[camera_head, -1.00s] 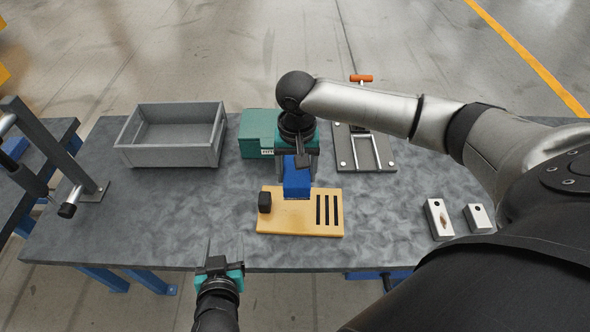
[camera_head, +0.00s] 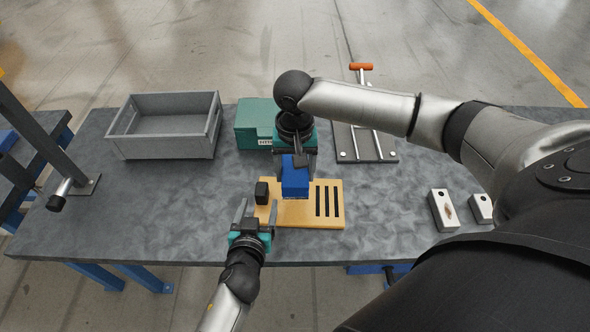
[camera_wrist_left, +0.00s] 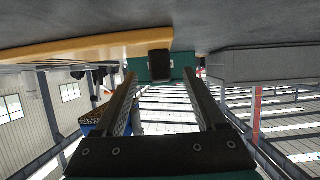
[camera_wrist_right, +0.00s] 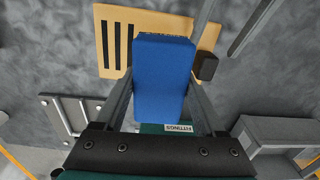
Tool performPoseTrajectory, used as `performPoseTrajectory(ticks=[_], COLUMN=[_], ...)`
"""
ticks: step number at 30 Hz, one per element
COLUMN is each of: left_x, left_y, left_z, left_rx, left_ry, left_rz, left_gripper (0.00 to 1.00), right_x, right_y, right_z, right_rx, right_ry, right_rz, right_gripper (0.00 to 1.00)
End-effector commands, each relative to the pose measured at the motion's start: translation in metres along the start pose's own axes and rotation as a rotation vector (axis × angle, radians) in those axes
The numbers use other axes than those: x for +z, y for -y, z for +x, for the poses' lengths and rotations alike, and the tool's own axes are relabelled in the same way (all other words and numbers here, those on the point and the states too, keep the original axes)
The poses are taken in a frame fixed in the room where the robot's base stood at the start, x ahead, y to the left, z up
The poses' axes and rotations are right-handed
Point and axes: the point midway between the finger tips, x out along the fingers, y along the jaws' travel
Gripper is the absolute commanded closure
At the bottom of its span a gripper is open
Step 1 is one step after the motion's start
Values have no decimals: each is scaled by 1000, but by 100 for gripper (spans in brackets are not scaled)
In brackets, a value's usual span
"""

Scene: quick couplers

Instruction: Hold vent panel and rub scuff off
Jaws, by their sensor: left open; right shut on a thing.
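The vent panel (camera_head: 328,214) is a flat yellow plate with dark slots at its right and a black knob (camera_head: 262,191) at its left end. It lies on the table near the front edge. My right gripper (camera_head: 295,172) is shut on a blue block (camera_wrist_right: 162,75), held over the middle of the panel; whether it touches the panel I cannot tell. No scuff shows; the block may hide it. My left gripper (camera_head: 257,216) is open and empty at the panel's front left, close to the knob. The left wrist view shows the knob (camera_wrist_left: 159,64) beyond the open fingers.
A grey bin (camera_head: 165,147) stands at the back left. A green box (camera_head: 253,124) is behind my right gripper, and a toggle clamp plate (camera_head: 350,150) is right of it. Two metal blocks (camera_head: 443,210) (camera_head: 481,208) lie at the right.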

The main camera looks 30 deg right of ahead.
Motion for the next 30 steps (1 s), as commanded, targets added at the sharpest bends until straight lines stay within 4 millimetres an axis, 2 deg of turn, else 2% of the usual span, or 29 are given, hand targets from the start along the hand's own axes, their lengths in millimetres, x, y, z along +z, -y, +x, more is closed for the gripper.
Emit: performPoseTrajectory(ticks=[3, 9, 22, 30], left_x=[2, 1, 0, 0], left_y=[0, 0, 0, 0], left_z=[19, 36, 42, 42], left_rx=[1, 1, 0, 0], left_ry=[-3, -1, 0, 0], left_rz=[2, 2, 0, 0], left_gripper=[28, 28, 28, 58], right_x=[0, 0, 0, 0], right_y=[0, 0, 0, 0], right_z=[13, 23, 25, 25], right_rx=[-1, -1, -1, -1], right_ry=[-1, -1, -1, -1], right_rz=[0, 0, 0, 0], right_gripper=[86, 86, 86, 86])
